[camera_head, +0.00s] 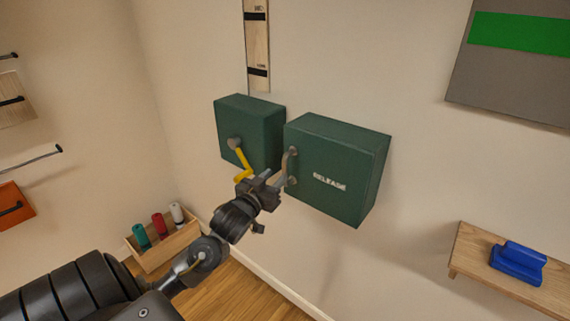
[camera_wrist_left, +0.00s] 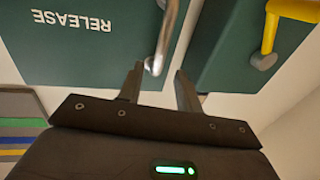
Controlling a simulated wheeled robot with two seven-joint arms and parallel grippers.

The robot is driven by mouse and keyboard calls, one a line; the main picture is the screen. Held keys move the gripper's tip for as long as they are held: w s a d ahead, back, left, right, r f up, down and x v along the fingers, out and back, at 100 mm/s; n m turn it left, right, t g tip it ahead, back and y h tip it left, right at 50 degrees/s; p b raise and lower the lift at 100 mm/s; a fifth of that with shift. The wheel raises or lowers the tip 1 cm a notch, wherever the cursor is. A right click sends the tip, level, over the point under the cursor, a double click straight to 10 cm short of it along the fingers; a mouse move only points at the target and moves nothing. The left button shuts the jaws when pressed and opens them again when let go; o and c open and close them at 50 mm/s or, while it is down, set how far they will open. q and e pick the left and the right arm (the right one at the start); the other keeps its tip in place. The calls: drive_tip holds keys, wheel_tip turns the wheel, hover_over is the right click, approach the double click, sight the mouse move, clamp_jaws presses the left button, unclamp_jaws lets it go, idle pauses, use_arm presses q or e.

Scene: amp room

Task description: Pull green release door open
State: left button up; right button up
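The green release door (camera_head: 335,170) is the front of a dark green wall box with "RELEASE" in white letters. It looks closed. A grey metal bar handle (camera_head: 291,165) stands near its left edge. The door (camera_wrist_left: 85,50) shows upside down in the left wrist view, with the handle (camera_wrist_left: 163,40) beside it. My left gripper (camera_head: 274,181) is at the handle's lower left. In the left wrist view its two fingers (camera_wrist_left: 160,88) are apart, with the handle's end between or just beyond their tips. I cannot tell whether they touch it. My right gripper is not in view.
A second green box (camera_head: 250,130) with a yellow lever (camera_head: 242,157) is close on the left. A wooden shelf (camera_head: 470,262) with a blue object (camera_head: 518,262) is at the lower right. A wooden tray (camera_head: 170,248) holds coloured cylinders. The wall below the release box is clear.

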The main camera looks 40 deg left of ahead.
sight(284, 167)
use_arm(q)
drive_tip(key=p+x, duration=0.1)
drive_tip(key=x, duration=0.5)
drive_tip(key=shift+r, duration=0.1)
drive_tip(key=shift+w+a+p, duration=0.15)
drive_tip(key=shift+w+p, duration=0.2)
drive_tip(key=shift+w, duration=0.25)
drive_tip(key=shift+c, duration=0.4)
clamp_jaws()
